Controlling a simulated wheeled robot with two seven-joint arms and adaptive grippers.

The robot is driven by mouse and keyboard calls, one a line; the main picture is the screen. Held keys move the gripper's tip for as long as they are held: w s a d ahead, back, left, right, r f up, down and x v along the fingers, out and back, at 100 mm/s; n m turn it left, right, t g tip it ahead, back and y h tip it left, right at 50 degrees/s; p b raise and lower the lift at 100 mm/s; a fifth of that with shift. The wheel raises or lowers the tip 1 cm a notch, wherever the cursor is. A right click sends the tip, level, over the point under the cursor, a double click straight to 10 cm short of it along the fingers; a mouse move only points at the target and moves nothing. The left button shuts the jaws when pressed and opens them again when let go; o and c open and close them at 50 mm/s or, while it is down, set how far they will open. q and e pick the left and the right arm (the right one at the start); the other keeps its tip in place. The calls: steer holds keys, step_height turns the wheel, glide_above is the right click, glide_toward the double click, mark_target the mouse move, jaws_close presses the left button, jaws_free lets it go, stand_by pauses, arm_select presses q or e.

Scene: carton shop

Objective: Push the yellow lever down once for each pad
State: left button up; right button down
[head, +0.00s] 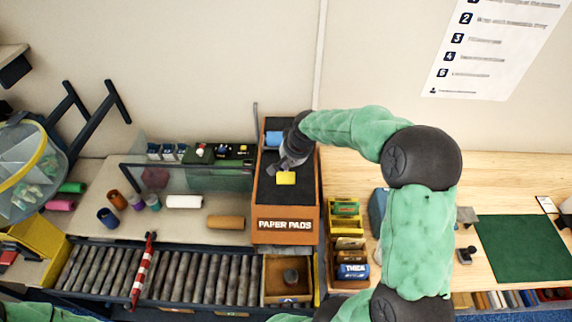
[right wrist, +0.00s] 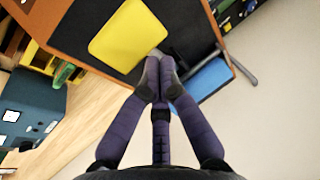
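The orange-brown dispenser marked PAPER PADS (head: 285,238) stands near the middle of the head view, with a dark top face. The yellow lever (head: 286,178) is a flat paddle on that face; it looks large in the right wrist view (right wrist: 127,36). My right gripper (head: 284,166) reaches in from the right, just behind the lever. In the right wrist view its fingertips (right wrist: 160,68) are together with nothing between them, close at the lever's edge. I cannot tell whether they touch it. I see no separate pad. My left gripper is out of view.
A wooden tray (head: 272,297) with a dark round object sits below the dispenser, at the end of the roller conveyor (head: 200,275). A rack of small boxes (head: 347,240) stands right; a green mat (head: 525,248) lies farther right.

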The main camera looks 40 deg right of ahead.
steer(key=shift+w+d+r+p, duration=0.25)
steer(key=shift+r+p, duration=0.1)
steer(key=shift+r, duration=0.3)
steer(key=shift+w+d+r+p, duration=0.1)
steer(key=shift+w+r+p, duration=0.1)
steer(key=shift+r+p, duration=0.3)
steer(key=shift+r, duration=0.15)
steer(key=r, duration=0.1)
steer(key=w+d+r+p, duration=0.1)
steer(key=r, duration=0.1)
steer(key=r+p, duration=0.1)
steer(key=shift+w+d+r, duration=0.15)
steer(key=shift+w+d, duration=0.15)
steer(key=shift+w, duration=0.1)
stand_by(0.4)
